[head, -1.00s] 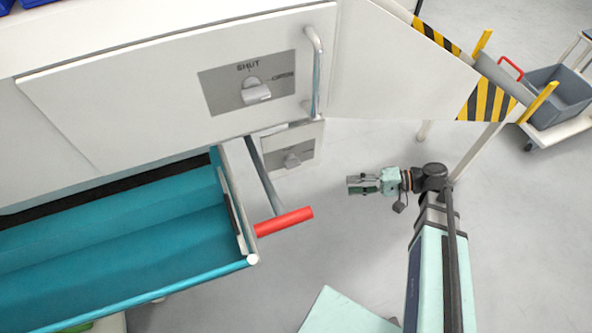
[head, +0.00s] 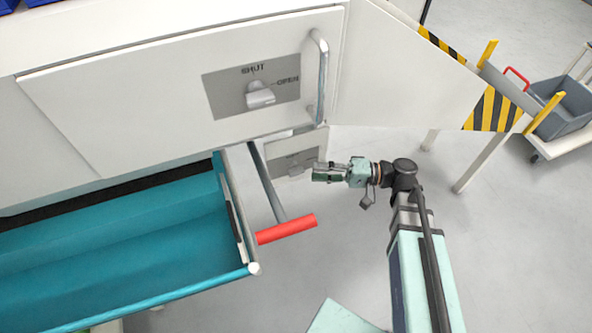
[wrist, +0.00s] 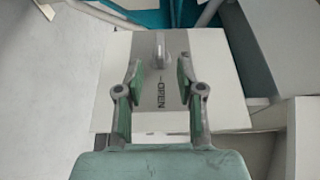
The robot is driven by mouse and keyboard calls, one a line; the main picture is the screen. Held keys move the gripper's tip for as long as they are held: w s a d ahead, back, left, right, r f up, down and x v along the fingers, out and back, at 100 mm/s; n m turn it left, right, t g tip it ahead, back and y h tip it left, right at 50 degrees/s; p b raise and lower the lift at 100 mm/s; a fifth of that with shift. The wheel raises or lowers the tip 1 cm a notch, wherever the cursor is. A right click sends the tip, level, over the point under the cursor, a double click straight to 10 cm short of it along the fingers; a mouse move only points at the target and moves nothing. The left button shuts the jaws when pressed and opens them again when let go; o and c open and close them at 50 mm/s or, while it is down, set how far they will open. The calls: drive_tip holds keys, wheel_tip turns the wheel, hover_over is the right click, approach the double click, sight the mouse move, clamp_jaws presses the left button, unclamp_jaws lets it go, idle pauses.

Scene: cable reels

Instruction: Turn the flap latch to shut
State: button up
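In the head view, a pale latch knob (head: 260,94) sits on a grey plate marked SHUT above and OPEN to the right, on the large white front. A second, lower latch plate (head: 280,161) is on a small panel beneath; my gripper (head: 314,172) is just right of it and partly hides its knob. In the wrist view, a knob (wrist: 159,50) lies beyond my open gripper (wrist: 159,76), between the fingertips' lines. Its long side lines up with the OPEN mark. The fingers are apart and empty, with no contact visible. Its SHUT mark is not readable.
An open teal drawer (head: 250,268) with a red-ended lever (head: 287,229) juts out left of my gripper. A vertical bar handle (head: 321,75) is above. A striped chute (head: 492,108) and a grey bin (head: 565,105) are at right. The floor right of the panel is free.

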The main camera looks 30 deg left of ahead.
sight(296, 170)
drive_tip(key=x, duration=0.6)
drive_tip(key=shift+s+a, duration=0.2)
drive_tip(key=shift+a, duration=0.1)
clamp_jaws()
